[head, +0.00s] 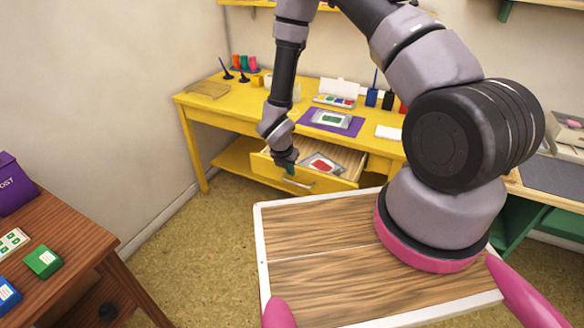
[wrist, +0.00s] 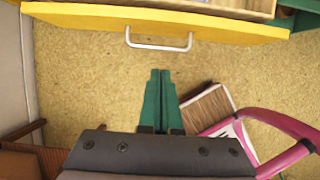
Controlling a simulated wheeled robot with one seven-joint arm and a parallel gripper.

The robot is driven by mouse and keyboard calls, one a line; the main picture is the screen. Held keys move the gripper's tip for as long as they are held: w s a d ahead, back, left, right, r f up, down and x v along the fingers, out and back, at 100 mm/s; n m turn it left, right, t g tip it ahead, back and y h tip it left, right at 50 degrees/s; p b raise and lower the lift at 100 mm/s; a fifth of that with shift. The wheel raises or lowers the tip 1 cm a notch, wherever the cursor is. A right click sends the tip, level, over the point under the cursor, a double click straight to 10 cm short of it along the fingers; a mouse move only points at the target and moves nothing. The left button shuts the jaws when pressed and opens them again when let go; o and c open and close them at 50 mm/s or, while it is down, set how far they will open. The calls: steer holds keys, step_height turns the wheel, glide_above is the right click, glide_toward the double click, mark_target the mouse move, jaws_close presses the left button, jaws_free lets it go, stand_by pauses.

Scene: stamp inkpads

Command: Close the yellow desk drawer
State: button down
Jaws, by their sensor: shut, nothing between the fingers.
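The yellow desk drawer (head: 300,181) is pulled out under the yellow desk (head: 290,120) in the head view. A red inkpad (head: 321,164) lies inside it. In the wrist view the drawer front (wrist: 220,24) spans the top, with a silver handle (wrist: 158,45). The handle (head: 298,184) also shows in the head view. My gripper (head: 288,170) is at the drawer's left front in the head view. In the wrist view its green fingers (wrist: 160,72) are together and empty, pointing toward the handle, with a visible gap between them.
On the desk stand a purple mat (head: 337,122) with a green inkpad, a paint box (head: 334,101) and several bottles. A brown table (head: 65,250) with small boxes stands at the left. Floor (head: 190,245) is open between the table and the desk.

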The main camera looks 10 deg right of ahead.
mark_target(298, 172)
steer(key=w+d+f, duration=0.1)
steer(key=f, duration=0.1)
steer(key=w+d+f, duration=0.1)
steer(key=w+f, duration=0.1)
steer(key=w+d+f, duration=0.1)
steer(key=f, duration=0.1)
steer(key=shift+w+d, duration=0.15)
steer(key=shift+w, duration=0.1)
steer(key=shift+w+d, duration=0.25)
steer(key=shift+w, duration=0.15)
